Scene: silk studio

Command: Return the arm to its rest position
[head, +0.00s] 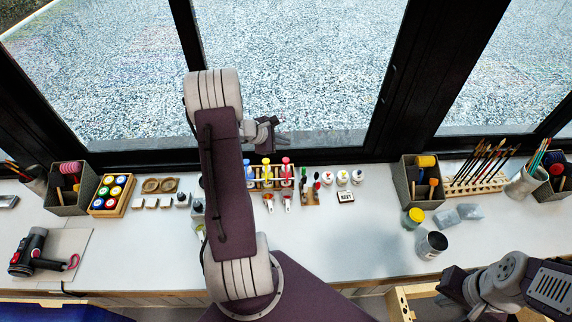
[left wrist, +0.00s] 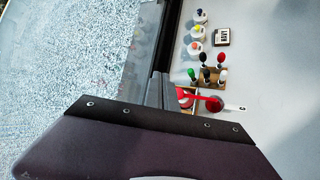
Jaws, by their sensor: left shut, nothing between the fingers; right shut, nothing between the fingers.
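My left arm rises through the middle of the head view, its purple link standing in front of the worktable (head: 340,240). My left gripper (head: 268,134) is at the upper end of this arm, near the window frame and above the back edge of the table. It is shut and empty. My right arm is at the bottom right of the head view. My right gripper (head: 452,285) is shut and empty, low by the table's front edge.
A rack of coloured-handled tools (head: 284,172) stands just below the left gripper. Small paint pots (head: 342,177) are to its right. A grey bin (head: 408,190), a brush rack (head: 478,184) and a dark cup (head: 432,245) stand further right. The middle front of the table is clear.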

